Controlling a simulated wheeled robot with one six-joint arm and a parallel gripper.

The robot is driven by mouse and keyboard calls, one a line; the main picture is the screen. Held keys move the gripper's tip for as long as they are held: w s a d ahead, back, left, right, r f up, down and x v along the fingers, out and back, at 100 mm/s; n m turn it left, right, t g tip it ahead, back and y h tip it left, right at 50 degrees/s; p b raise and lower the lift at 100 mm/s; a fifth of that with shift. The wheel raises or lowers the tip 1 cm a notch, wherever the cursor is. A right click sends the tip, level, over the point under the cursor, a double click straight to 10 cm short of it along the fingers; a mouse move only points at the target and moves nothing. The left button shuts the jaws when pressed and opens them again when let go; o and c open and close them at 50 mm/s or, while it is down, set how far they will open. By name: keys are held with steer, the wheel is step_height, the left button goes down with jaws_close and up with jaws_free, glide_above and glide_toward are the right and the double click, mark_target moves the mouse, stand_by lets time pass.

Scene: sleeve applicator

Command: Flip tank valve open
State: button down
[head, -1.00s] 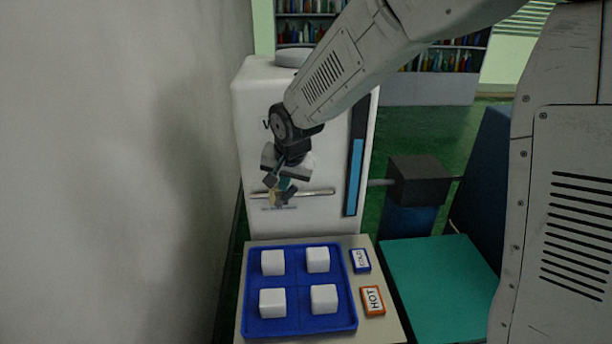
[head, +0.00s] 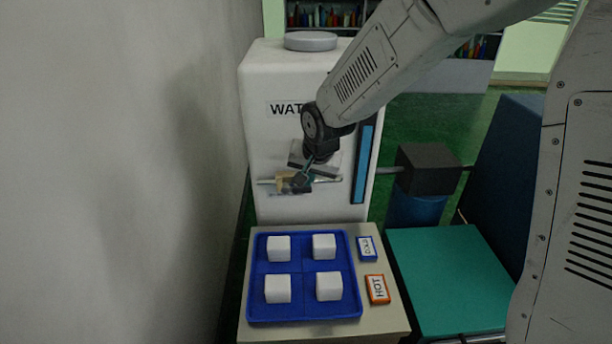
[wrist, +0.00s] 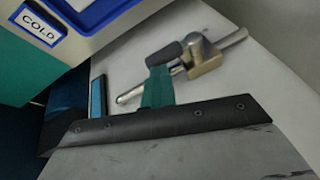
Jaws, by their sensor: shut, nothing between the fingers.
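The white water tank (head: 330,100) stands at the back, its front facing me. A thin metal pipe (head: 331,180) runs level across its lower front. The brass valve body (head: 284,181) sits on the pipe's left part, partly hidden by my gripper. In the wrist view the brass valve (wrist: 206,60) shows clearly on the pipe (wrist: 132,94). My gripper (head: 302,180) is shut and empty, just right of the valve body. Its teal finger (wrist: 158,88) overlaps the pipe in the wrist view; I cannot tell whether it touches. Dark pieces beside the valve may be fingertip or lever.
A blue tray (head: 256,300) with several white cubes lies on the counter before the tank. COLD (head: 367,248) and HOT (head: 377,289) signs are right of it. A dark box (head: 428,168) and teal seat (head: 450,275) stand right. A wall (head: 110,170) closes the left.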

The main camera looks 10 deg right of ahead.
steer(key=shift+s+d+f, duration=0.25)
steer(key=shift+d+f, duration=0.15)
steer(key=shift+f, duration=0.25)
steer(key=shift+r, duration=0.1)
steer(key=s+d+r, duration=0.4)
steer(key=d+r, duration=0.3)
steer(key=r, duration=0.2)
steer(key=shift+r, duration=0.2)
stand_by(0.3)
steer(key=s+d+r+n+g, duration=0.1)
steer(key=s+d, duration=0.1)
steer(key=s, duration=0.7)
steer(key=s+d+r+n+g, duration=0.1)
steer(key=s+d+r, duration=0.1)
steer(key=s, duration=0.8)
steer(key=s+d+r+n+g+h, duration=0.1)
steer(key=s+d+r+n, duration=0.1)
steer(key=s, duration=0.7)
steer(key=shift+s+d, duration=0.3)
steer(key=shift+d, duration=0.4)
